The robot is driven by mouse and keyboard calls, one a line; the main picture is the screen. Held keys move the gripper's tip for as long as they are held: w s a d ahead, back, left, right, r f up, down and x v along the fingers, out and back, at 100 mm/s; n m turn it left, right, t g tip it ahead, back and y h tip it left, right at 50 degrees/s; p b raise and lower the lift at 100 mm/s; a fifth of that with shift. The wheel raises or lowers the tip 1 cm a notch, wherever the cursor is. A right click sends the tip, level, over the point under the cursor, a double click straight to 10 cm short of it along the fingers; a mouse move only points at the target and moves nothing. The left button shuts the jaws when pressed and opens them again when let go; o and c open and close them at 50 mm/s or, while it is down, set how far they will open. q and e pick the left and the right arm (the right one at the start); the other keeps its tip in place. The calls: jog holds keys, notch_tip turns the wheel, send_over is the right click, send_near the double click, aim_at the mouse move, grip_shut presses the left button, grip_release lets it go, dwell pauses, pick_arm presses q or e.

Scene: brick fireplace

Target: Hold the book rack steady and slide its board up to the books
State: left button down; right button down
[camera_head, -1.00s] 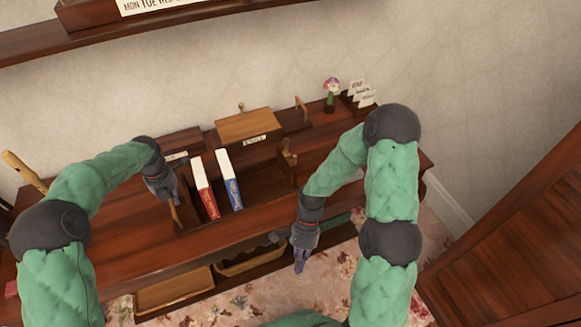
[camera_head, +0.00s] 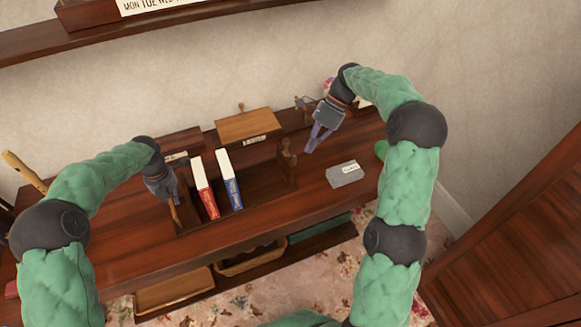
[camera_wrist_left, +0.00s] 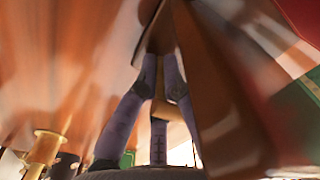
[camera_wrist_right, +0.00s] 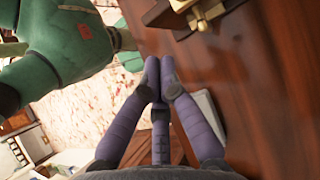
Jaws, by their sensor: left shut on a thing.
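The wooden book rack (camera_head: 245,208) stands on the dark wooden desk, holding a red book (camera_head: 203,188) and a blue book (camera_head: 229,180) upright near its left end. The rack's board (camera_head: 287,160) stands upright at the right, with a clear gap between it and the blue book. My left gripper (camera_head: 174,200) is shut on the rack's left end panel, which also shows between the fingers in the left wrist view (camera_wrist_left: 185,60). My right gripper (camera_head: 308,151) is just right of the board, apart from it; its fingertips are together and empty in the right wrist view (camera_wrist_right: 160,62).
A grey labelled block (camera_head: 346,174) lies on the desk right of the rack. A wooden box with a label (camera_head: 246,124) stands behind the rack. Trays and a basket (camera_head: 250,262) sit on the lower shelf. The desk front right is clear.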

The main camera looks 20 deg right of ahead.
aim_at(283, 154)
jog(key=w+d+r+n+t, duration=0.1)
jog(key=w+d+r+t, duration=0.1)
jog(key=w, duration=0.2)
jog(key=shift+y, duration=0.4)
jog(key=shift+x, duration=4.25)
jog(key=shift+s+a, duration=0.1)
jog(key=shift+a, duration=0.1)
jog(key=shift+s+a, duration=0.1)
jog(key=shift+a, duration=2.05)
jog(key=shift+s+a, duration=0.1)
jog(key=shift+a, duration=1.8)
